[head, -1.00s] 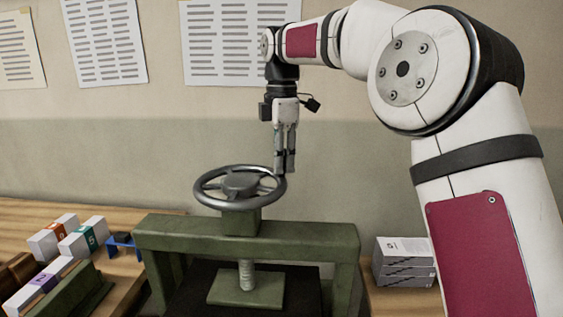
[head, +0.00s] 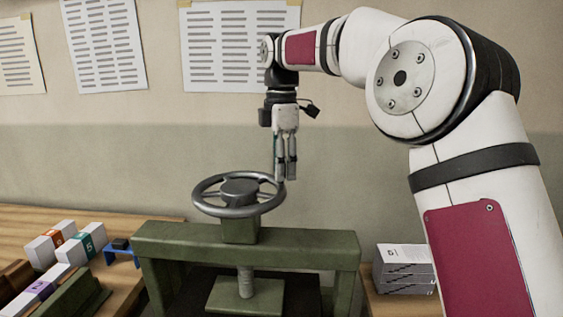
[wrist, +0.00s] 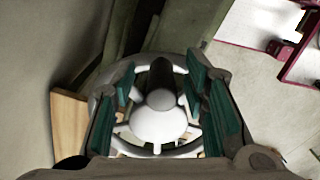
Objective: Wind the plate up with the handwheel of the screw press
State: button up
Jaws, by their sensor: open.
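The grey handwheel (head: 208,206) sits level on top of the green screw press (head: 170,238). Its threaded screw (head: 245,280) runs down to the green plate (head: 222,296) under the beam. My gripper (head: 286,178) points straight down at the right edge of the wheel, its fingertips close to rim height. In the wrist view the wheel's pale hub (wrist: 157,122) and rim show between the open fingers. A dark grey cylinder (wrist: 162,80), seemingly an upright grip on the wheel, also shows between them. I cannot tell whether a finger touches it.
Small white boxes with coloured labels (head: 82,240) and a blue stand (head: 122,250) are on the wooden table at left. A stack of pale boxes (head: 404,268) stands right of the press. Printed sheets (head: 105,45) hang on the wall behind. Space above the wheel is clear.

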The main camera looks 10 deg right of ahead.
notch_tip(320, 180, up, 6)
jog(key=shift+r, duration=0.75)
jog(key=s+d+m+t, duration=0.1)
jog(key=s+d+m, duration=0.15)
jog(key=s, duration=0.25)
jog(key=s+d+r+m+t, duration=0.1)
jog(key=s+m, duration=0.3)
jog(key=s, duration=0.2)
jog(key=s+d+m+t, duration=0.1)
jog(key=s+d+m, duration=0.15)
jog(key=s, duration=0.25)
jog(key=s+d+f+m+t, duration=0.1)
jog(key=s+d+f+m, duration=0.2)
jog(key=s+f+m, duration=0.2)
jog(key=s+d+f+m+t, duration=0.1)
jog(key=s+d+f+m, duration=0.2)
jog(key=s, duration=1.1)
notch_tip(320, 180, down, 7)
jog(key=m, duration=0.3)
jog(key=shift+r, duration=0.2)
